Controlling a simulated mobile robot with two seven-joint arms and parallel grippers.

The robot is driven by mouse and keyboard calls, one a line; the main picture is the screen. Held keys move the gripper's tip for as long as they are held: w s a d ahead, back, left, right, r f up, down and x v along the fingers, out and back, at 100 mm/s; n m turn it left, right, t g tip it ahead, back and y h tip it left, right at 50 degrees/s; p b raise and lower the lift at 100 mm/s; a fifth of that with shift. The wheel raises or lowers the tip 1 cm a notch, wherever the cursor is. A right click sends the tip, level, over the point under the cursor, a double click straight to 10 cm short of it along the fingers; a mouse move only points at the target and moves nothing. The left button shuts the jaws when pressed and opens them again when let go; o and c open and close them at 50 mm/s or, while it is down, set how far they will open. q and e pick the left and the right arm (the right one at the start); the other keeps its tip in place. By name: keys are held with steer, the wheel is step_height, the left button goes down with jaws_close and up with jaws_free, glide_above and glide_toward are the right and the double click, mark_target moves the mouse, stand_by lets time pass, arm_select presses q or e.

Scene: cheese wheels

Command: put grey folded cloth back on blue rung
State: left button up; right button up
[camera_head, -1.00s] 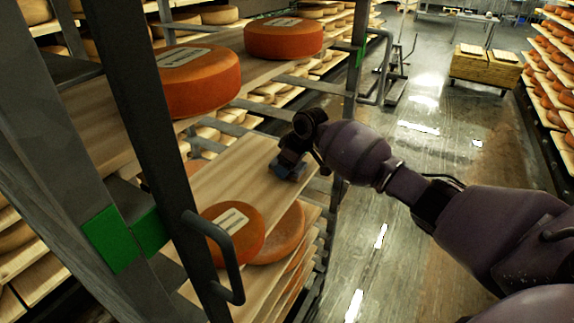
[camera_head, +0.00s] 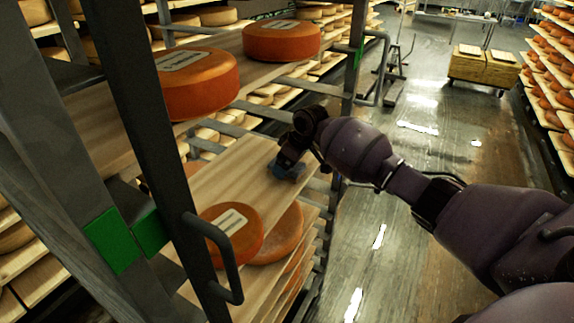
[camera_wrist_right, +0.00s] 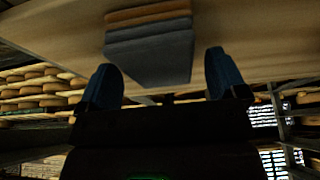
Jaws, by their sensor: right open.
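The grey folded cloth (camera_wrist_right: 150,58) shows in the right wrist view against a wooden board (camera_wrist_right: 60,28), with a brown-orange band along its far edge. My right gripper (camera_wrist_right: 165,72) is open, its two blue fingers standing left and right of the cloth's near part, with no grip visible. In the head view my right gripper (camera_head: 290,168) is low over the bare part of the rack's wooden shelf (camera_head: 232,182); a small blue-grey patch shows at its tip, and I cannot tell finger from cloth there. I cannot make out a blue rung. My left gripper is not in view.
More wheels (camera_head: 282,40) sit on the board above. A dark rack post (camera_head: 150,130) with a handle (camera_head: 222,255) stands in front.

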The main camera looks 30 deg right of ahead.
steer(key=p+v, duration=0.2)
steer(key=v, duration=0.7)
steer(key=shift+s+r, duration=0.1)
steer(key=shift+r, duration=0.25)
steer(key=shift+s+d+r, duration=0.2)
steer(key=shift+s+r, duration=0.05)
steer(key=shift+r, duration=0.3)
